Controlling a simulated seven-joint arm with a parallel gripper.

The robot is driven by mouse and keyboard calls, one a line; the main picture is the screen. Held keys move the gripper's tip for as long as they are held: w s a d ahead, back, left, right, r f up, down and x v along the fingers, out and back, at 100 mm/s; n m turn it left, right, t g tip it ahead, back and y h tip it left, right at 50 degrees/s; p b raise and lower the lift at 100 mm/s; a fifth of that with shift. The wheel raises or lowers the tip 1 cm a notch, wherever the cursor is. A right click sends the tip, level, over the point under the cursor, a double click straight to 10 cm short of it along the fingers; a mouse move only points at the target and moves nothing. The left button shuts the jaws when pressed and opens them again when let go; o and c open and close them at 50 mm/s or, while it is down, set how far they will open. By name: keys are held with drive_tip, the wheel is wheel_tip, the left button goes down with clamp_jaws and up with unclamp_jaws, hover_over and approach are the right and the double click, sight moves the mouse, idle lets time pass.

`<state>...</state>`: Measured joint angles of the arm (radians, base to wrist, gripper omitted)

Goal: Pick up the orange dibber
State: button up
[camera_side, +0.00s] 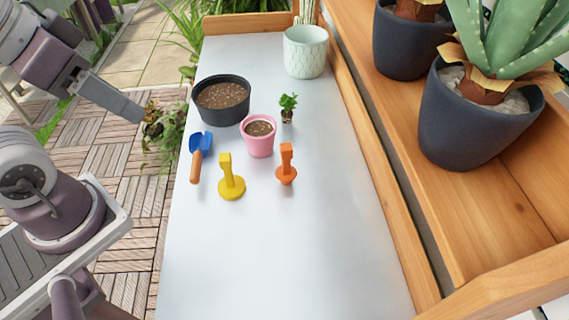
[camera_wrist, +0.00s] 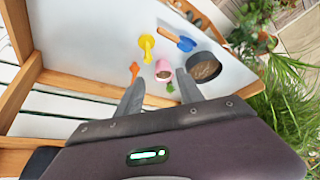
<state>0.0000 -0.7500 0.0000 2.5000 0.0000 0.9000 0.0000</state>
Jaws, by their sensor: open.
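In the side view my gripper (camera_side: 138,116) is at the upper left, off the table's left edge and well away from the dibber.
A yellow tool (camera_side: 230,182), a blue trowel (camera_side: 201,143) with an orange handle, a pink pot (camera_side: 258,146), a black pot (camera_side: 221,117) and a small plant (camera_side: 288,103) stand nearby. A wooden shelf (camera_side: 400,160) edges the right. The table's front is clear.

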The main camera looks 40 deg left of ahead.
drive_tip(key=shift+o, duration=0.6)
drive_tip(key=m+g, duration=0.6)
drive_tip(key=m, duration=1.5)
hover_over(287, 163)
drive_tip(key=f, duration=1.6)
drive_tip(key=shift+w+a+f, duration=0.2)
drive_tip(key=shift+w+a, duration=0.05)
drive_tip(key=shift+a, duration=0.05)
wheel_tip(287, 163, down, 7)
drive_tip(key=shift+w+r, duration=0.1)
clamp_jaws()
